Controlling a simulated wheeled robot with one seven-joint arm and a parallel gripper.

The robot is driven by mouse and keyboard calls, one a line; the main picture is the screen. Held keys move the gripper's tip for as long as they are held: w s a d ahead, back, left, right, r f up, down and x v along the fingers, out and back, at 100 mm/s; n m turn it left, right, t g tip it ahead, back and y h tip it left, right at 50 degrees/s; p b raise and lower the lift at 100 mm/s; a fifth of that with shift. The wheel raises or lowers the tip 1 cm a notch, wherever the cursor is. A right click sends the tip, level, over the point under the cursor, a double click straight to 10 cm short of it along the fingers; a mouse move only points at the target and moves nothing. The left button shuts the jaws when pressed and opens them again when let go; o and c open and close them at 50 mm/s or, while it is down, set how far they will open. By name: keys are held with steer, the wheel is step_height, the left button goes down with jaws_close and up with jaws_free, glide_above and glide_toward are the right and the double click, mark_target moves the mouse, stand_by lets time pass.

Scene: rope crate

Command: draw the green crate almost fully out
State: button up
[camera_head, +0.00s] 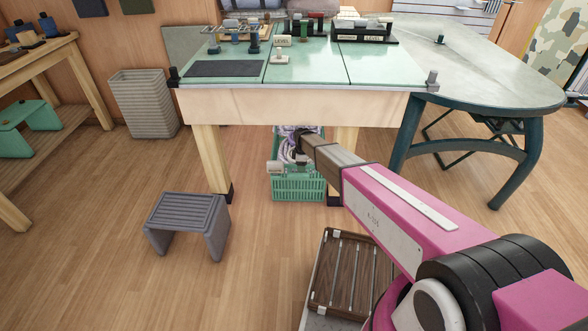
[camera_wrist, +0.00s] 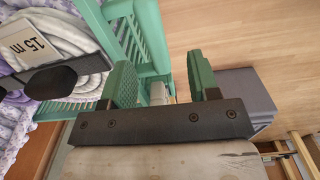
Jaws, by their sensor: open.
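The green crate (camera_head: 298,188) sits on the floor under the workbench, with its slatted front facing me. It holds coiled white and purple rope (camera_wrist: 55,40), which has a "15 m" label. In the wrist view the crate's rim and slatted wall (camera_wrist: 147,38) reach down between my gripper's fingers. My gripper (camera_wrist: 160,78) is open, with the left finger on the rope side of the wall and the right finger outside it. A gap shows between the rim and the right finger. In the head view my arm hides part of the crate's top, and the fingertips are hard to make out.
The workbench (camera_head: 300,108) stands over the crate, with a leg on each side. A grey step stool (camera_head: 187,222) stands on the floor at front left. A grey ribbed bin (camera_head: 143,105) is further left.

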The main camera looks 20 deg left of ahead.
mark_target(298, 174)
steer(key=shift+w+a+f+n, duration=0.15)
steer(key=shift+w+a+f, duration=0.1)
steer(key=shift+a, duration=0.2)
steer(key=shift+w+a+f+n, duration=0.1)
steer(key=shift+a+f+n, duration=0.1)
steer(key=shift+a, duration=0.25)
step_height(298, 174, down, 7)
steer(key=shift+f, duration=0.15)
steer(key=shift+s+d, duration=0.1)
jaws_close()
